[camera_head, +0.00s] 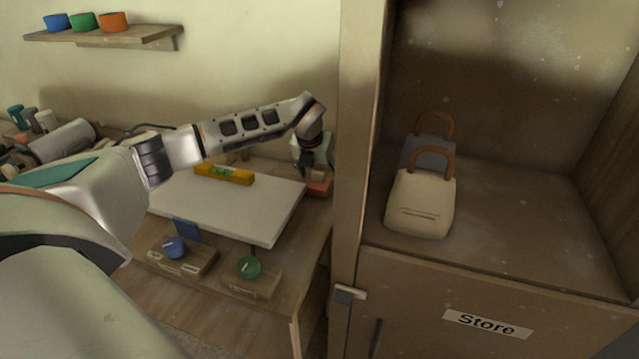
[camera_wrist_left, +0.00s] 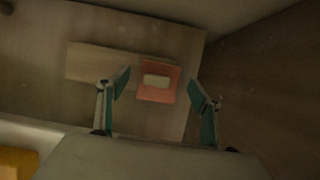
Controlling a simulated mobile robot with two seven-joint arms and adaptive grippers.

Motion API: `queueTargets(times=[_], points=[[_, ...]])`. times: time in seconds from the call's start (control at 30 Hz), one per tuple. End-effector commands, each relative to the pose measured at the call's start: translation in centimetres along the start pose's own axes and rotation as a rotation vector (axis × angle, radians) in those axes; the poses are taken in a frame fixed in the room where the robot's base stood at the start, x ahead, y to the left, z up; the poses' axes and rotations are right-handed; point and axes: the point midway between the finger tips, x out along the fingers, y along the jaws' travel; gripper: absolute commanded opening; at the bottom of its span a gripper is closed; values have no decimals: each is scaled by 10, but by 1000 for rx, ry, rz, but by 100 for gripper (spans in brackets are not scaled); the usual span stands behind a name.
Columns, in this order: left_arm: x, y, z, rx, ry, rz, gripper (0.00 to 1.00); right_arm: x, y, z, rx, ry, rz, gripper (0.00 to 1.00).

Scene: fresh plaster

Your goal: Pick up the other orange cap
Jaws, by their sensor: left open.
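My left gripper (camera_head: 312,172) points down at the right end of the worktable, above an orange block-like piece (camera_head: 319,187). In the left wrist view this orange piece (camera_wrist_left: 158,67) is squarish, with a pale bar on top, and lies on a wooden strip (camera_wrist_left: 93,62). The open fingers stand on either side of its near part, apart from it; their exact height above it is unclear. I cannot tell if this piece is a cap. A round orange cup or cap (camera_head: 113,22) sits on the wall shelf. My right gripper is not in view.
A white board (camera_head: 225,205) with a yellow level (camera_head: 223,174) fills the table's middle. Blue (camera_head: 173,247) and green (camera_head: 249,267) round pieces sit on blocks in front. A tall cabinet wall (camera_head: 358,150) stands close right of the gripper. Two handled floats stand inside.

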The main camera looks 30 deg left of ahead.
Motion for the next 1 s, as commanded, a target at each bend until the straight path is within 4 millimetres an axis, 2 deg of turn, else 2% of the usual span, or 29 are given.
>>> queueTargets(times=[0.03, 0.1, 0.17, 0.5, 0.67, 0.83, 1.0], points=[[0, 0, 0, 0, 0, 0, 57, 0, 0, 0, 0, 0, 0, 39], [0, 0, 0, 0, 0, 0, 39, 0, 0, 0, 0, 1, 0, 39], [0, 0, 0, 0, 0, 0, 25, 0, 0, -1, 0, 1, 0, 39], [-1, 0, 0, 0, 0, 0, 25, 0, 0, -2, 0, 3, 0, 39], [-8, 0, 4, 0, 0, 1, 25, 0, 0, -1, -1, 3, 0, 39], [-29, 0, 13, -1, -4, 0, 25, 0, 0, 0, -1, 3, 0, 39], [-68, 0, 30, -2, -7, -1, 25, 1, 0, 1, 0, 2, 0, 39]])
